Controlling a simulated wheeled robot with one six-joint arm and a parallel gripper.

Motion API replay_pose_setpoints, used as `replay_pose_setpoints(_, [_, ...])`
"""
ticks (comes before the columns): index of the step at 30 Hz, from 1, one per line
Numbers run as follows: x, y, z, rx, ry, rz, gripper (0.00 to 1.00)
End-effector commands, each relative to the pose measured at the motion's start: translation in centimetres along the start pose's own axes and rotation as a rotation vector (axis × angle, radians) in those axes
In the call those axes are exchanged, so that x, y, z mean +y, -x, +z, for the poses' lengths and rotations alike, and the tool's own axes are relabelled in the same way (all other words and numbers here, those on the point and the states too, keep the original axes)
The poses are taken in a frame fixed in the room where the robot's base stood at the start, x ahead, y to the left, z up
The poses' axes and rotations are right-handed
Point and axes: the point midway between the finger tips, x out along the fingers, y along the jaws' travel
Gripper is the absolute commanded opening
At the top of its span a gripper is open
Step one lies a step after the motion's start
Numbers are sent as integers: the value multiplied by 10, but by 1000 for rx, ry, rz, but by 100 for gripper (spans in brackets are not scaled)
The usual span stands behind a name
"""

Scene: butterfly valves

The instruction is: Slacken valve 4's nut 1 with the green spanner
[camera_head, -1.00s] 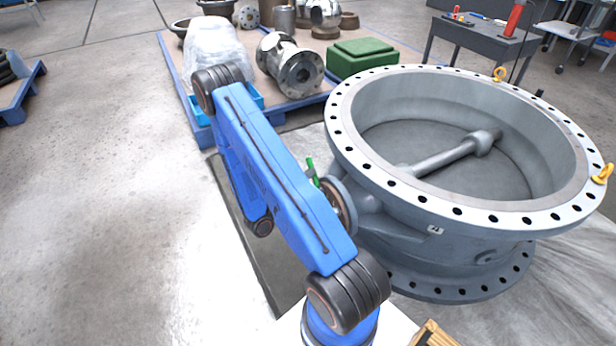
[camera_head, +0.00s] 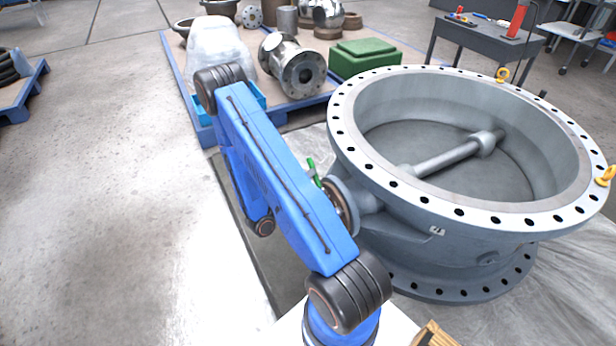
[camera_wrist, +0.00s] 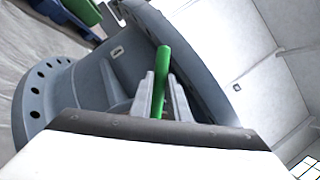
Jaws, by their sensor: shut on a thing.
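Valve 4 (camera_head: 420,240) is a large grey butterfly valve lying with its bore facing up, a tag reading 4 on its side. Its small side flange (camera_head: 341,200) faces my arm. The green spanner (camera_head: 313,168) shows beside that flange in the head view, partly behind my blue arm. In the wrist view my gripper (camera_wrist: 163,98) is shut on the green spanner (camera_wrist: 161,70), whose shaft extends up toward the grey flange. The spanner's head and nut 1 cannot be made out, so I cannot tell whether they touch.
A pallet (camera_head: 205,137) behind carries metal fittings, a plastic-wrapped item and a green box (camera_head: 365,58). A grey table (camera_head: 485,42) with tools stands at the back right. A wooden crate (camera_head: 434,335) is at the bottom edge.

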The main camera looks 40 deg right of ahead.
Motion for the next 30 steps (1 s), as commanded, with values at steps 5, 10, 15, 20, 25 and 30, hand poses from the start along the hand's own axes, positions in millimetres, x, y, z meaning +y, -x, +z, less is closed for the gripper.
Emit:
replay_pose_setpoints(5, [0,5,3,-1,-1,1,0])
replay_pose_setpoints(10, [0,12,5,-1,-1,1,0])
replay_pose_setpoints(15, [0,18,8,-1,-1,1,0])
replay_pose_setpoints(20, [0,24,10,-1,0,1,0])
replay_pose_setpoints(25, [0,30,13,0,0,0,0])
replay_pose_setpoints(30, [0,32,14,0,0,0,0])
